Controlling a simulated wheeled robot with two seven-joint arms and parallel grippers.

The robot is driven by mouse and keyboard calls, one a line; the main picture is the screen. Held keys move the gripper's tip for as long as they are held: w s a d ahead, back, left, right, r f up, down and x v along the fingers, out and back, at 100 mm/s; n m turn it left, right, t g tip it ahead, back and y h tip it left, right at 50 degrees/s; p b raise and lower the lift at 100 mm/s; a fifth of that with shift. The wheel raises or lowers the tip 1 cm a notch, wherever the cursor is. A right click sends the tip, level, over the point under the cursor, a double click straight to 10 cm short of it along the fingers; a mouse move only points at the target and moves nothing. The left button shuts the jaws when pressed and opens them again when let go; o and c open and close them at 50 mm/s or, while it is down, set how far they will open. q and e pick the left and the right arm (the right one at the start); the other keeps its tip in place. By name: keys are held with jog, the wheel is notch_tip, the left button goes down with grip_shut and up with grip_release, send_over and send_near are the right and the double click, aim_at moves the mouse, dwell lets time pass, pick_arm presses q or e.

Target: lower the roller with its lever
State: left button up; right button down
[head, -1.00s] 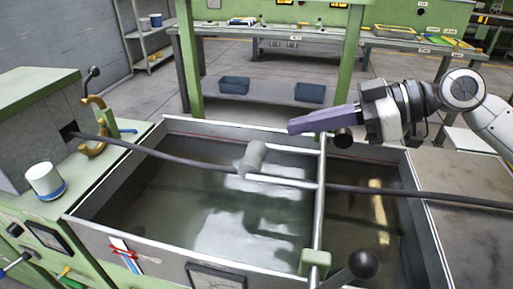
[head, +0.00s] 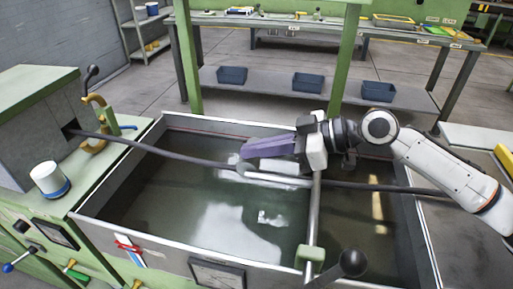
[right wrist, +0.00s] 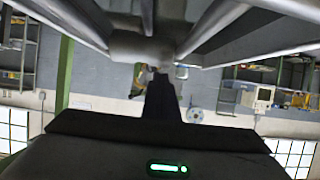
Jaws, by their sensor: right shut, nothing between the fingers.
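The grey roller (head: 246,170) sits over the black cable (head: 190,156) in the water tank, at the end of a metal arm (head: 285,180). My right gripper's purple fingers are in front of it and hide much of it. The black ball-ended lever (head: 352,263) is at the near edge of the tank, joined to the cross rod (head: 313,215). My right gripper (head: 250,148) is shut and empty, above the cable by the roller and away from the lever knob; I cannot tell whether it touches the roller. The right wrist view shows its dark fingers (right wrist: 165,88) below metal bars. My left gripper is out of view.
The tank's walls (head: 165,248) surround the water. A white cup (head: 48,179) and a brass-coloured clamp (head: 95,125) stand on the machine at left. A workbench (head: 300,22) with blue bins below is behind. Space above the near tank is clear.

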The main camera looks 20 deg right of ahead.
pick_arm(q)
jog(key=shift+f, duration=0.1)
pick_arm(e)
jog(key=shift+f, duration=0.3)
